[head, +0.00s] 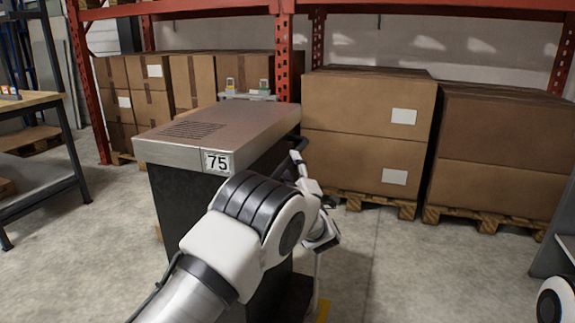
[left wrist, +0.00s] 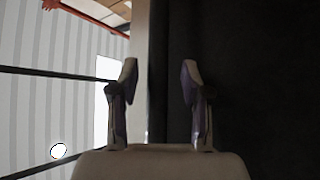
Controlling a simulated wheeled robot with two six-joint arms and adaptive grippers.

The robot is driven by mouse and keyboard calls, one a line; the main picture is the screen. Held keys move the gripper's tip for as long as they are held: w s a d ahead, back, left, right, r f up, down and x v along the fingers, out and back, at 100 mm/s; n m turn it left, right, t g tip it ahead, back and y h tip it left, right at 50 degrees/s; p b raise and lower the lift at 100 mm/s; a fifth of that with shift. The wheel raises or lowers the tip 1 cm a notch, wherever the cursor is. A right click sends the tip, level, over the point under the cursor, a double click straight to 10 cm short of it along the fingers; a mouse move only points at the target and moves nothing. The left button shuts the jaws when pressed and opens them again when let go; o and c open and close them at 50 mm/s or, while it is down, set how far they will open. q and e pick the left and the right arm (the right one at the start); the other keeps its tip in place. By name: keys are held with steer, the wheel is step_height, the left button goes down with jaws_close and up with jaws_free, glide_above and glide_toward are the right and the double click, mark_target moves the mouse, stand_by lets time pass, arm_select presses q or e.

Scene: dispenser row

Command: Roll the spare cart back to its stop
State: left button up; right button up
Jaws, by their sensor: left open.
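A cart-like unit (head: 215,127) with a brushed metal top, a vent grille and a "75" label stands in the middle of the head view. Its body is dark. A dark bar (head: 290,144) shows at its right side. My left arm crosses in front of its lower right part and hides it. My left gripper (head: 298,160) is beside that right side, close to the bar; the head view does not show whether they touch. In the left wrist view my left gripper (left wrist: 158,85) is open, with a dark surface behind and between its fingers. My right gripper is not in view.
Stacked cardboard boxes (head: 365,125) on pallets stand under orange racking behind the unit. A workbench (head: 30,103) is at the left. The concrete floor is clear to the right of my arm (head: 430,270). Yellow floor marking (head: 323,310) shows near the unit's base.

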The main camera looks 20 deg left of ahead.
arm_select(q)
steer(key=shift+w+a+r, duration=0.2)
steer(key=shift+w+a, duration=0.15)
steer(key=shift+w, duration=0.1)
steer(key=shift+w+a+r, duration=0.1)
steer(key=shift+r, duration=0.15)
jaws_close()
